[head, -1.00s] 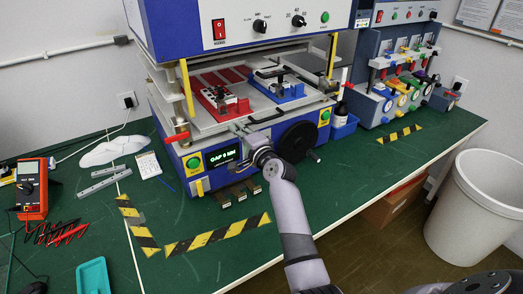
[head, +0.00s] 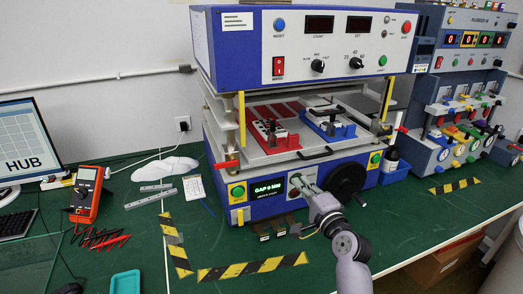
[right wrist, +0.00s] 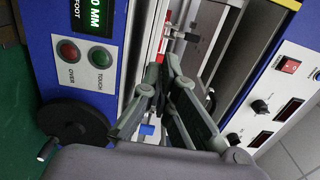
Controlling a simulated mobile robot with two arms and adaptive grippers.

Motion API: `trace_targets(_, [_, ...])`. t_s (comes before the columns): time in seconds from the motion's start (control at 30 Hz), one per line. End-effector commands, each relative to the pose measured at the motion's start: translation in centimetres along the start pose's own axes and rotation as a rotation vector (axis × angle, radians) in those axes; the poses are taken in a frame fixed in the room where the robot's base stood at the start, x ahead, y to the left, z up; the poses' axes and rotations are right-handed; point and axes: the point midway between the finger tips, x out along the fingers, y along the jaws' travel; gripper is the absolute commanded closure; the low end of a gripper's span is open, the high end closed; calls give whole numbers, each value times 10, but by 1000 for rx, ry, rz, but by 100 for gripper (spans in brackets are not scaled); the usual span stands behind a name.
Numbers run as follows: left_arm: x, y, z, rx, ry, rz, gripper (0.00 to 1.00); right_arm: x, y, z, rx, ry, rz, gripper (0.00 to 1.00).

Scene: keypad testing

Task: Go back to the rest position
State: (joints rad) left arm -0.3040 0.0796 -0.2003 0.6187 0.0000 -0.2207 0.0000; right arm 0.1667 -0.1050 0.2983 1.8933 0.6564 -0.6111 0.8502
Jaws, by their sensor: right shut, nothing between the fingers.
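My right gripper (head: 302,184) is shut and empty. It is at the front of the blue and white test machine (head: 222,205), close beside the lit green display (head: 271,189). The right arm comes up from the bottom of the head view. In the right wrist view the two fingers of the right gripper (right wrist: 172,78) come together at their tips in front of the machine's tray edge. I cannot tell whether they touch the machine. My left gripper is not in view.
A black handwheel (head: 346,184) sits right of the gripper, with a blue bin (head: 394,172) beyond. Above is a tray with red (head: 270,131) and blue (head: 328,126) fixtures. Striped tape (head: 253,267) marks the green table. A multimeter (head: 86,194) and monitor (head: 28,140) stand left.

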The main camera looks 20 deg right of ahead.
Motion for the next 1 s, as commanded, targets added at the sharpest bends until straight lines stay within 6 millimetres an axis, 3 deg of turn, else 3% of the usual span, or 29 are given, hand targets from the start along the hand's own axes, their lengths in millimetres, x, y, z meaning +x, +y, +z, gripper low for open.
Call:
trace_targets(0.13, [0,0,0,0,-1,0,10,-9,14,9,-70,-26,47,100])
trace_targets(0.27, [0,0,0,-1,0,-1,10,-43,60,37,-315,-130,209,100])
trace_targets(0.4, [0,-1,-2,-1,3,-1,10,-115,127,71,-688,-330,451,100])
trace_targets(0.53, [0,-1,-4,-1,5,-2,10,-184,170,88,-958,-519,626,100])
trace_targets(0.7, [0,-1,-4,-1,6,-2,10,-254,197,96,-1173,-717,772,100])
trace_targets(1.0, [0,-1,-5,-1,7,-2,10,-353,211,99,-1406,-1011,938,100])
